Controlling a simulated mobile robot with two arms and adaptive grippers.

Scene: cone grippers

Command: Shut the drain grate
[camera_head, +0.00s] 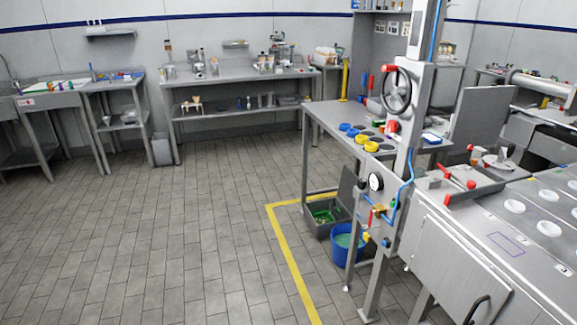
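What looks like the drain is a low grey floor box (322,230) beneath the steel bench, with green showing inside it. A dark grey panel (349,188), which may be its grate, stands raised at the right side of the box, so the box looks open from above. The post with the handwheel partly hides the area to the right. Neither my left nor my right gripper is in view.
A blue bucket (346,243) stands right beside the box. A steel post with gauge (376,182) and handwheel (396,90) rises in front. A yellow floor line (287,252) runs to the left. The tiled floor (170,240) left of it is clear.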

